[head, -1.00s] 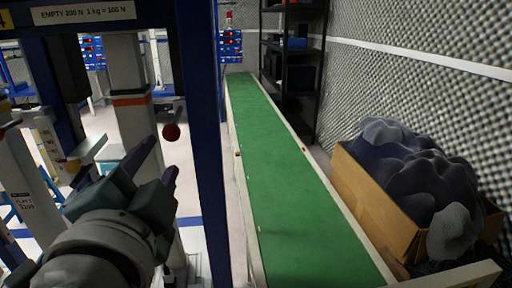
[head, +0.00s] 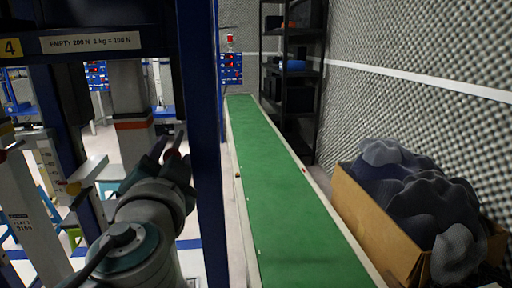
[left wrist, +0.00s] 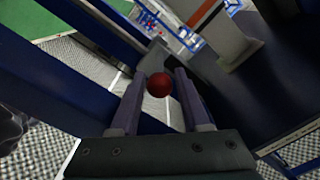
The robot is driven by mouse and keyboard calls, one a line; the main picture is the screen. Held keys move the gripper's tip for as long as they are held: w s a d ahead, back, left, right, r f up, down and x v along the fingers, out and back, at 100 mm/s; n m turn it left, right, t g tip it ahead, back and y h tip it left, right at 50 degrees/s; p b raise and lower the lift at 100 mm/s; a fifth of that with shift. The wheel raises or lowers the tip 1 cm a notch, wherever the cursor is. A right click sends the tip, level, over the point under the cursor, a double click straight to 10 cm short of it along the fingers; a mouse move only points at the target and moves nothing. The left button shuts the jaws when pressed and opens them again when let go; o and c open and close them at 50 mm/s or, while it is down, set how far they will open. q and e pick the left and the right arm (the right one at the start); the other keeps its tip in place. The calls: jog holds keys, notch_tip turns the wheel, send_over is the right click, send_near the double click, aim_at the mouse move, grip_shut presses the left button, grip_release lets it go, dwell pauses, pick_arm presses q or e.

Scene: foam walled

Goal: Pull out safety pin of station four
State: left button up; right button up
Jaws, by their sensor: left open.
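The safety pin shows as a red ball knob (left wrist: 159,85) in the left wrist view, between the two purple fingers of my left gripper (left wrist: 156,100). The fingers are apart, with a visible gap on each side of the knob. In the head view my left gripper (head: 170,148) reaches into the blue frame of station four, with the red knob mostly hidden by its fingers. The pin's shaft is hidden behind the knob. My right gripper is out of view.
A blue upright post (head: 203,150) stands close to the right of my left gripper. A long green-topped bench (head: 270,180) runs beyond it. A cardboard box (head: 375,225) of dark foam lumps stands at right, with black shelving (head: 290,90) at the back.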

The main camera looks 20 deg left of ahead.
pick_arm(q)
jog(key=shift+c, duration=0.3)
grip_shut()
dwell(1.1)
